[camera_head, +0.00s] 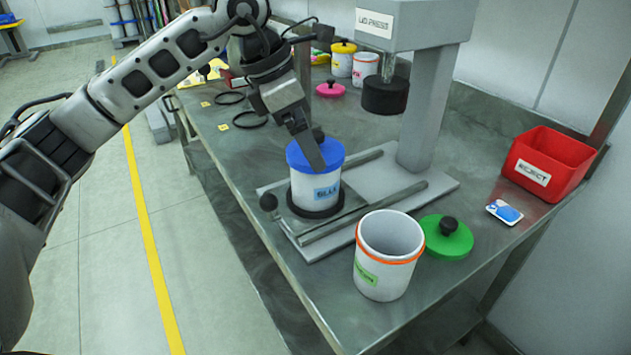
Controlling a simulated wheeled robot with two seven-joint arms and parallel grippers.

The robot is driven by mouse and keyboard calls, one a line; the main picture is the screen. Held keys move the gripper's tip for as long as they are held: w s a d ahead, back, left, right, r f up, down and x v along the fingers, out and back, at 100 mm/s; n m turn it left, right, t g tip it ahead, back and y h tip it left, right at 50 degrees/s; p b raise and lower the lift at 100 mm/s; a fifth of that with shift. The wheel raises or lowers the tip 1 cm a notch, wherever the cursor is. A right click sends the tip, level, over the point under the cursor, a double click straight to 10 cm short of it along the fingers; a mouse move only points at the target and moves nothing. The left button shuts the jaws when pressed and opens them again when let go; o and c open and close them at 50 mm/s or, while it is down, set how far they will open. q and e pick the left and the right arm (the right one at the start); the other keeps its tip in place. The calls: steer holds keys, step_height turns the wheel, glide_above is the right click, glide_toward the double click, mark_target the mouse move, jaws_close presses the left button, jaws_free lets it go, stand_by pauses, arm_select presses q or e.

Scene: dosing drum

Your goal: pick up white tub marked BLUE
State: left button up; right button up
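The white tub (316,193) with a blue lid (330,150) and a blue label stands upright in a dark round holder (325,212) on the press base. The label's lettering is small, but it appears to read BLUE. My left gripper (313,152) reaches down from the upper left over the lid. One dark finger crosses in front of the lid, and a dark knob shows just behind it. The gap between the fingers is hidden, so I cannot tell whether they grip anything. My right gripper is not in view.
The press (425,110) rises behind the tub. An open white tub with an orange ring (385,265) and a green lid (447,238) stand at the front right. A red REJECT bin (548,165) and a card (505,212) lie right. Black rings (249,120) lie behind left.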

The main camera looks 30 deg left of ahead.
mark_target(315, 177)
arm_select(q)
steer(key=shift+x, duration=3)
steer(key=shift+w+r, duration=0.1)
steer(key=shift+w, duration=0.1)
steer(key=c, duration=0.9)
